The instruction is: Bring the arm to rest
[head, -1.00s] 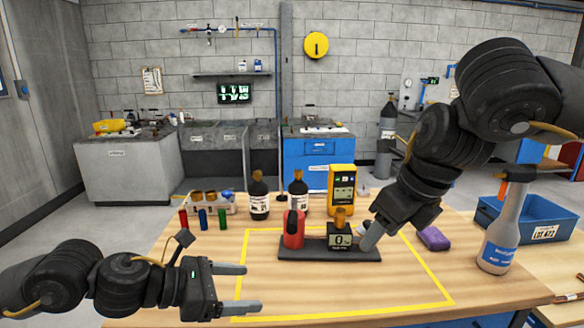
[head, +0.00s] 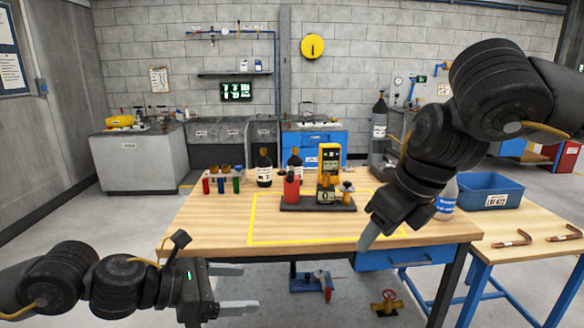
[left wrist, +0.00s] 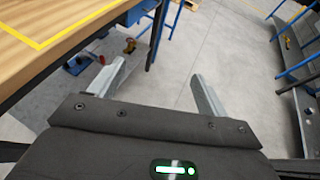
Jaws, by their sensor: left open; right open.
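My left gripper (head: 246,287) is open and empty in front of the wooden table (head: 215,237), below its front edge. In the left wrist view its two fingers (left wrist: 158,88) stand wide apart over the grey floor, with the table corner at upper left. My right gripper (head: 370,236) points down at the table's front edge; its jaws are seen edge-on and nothing shows in them.
A blue bin (head: 491,190) and bent copper tubes (head: 512,240) lie right.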

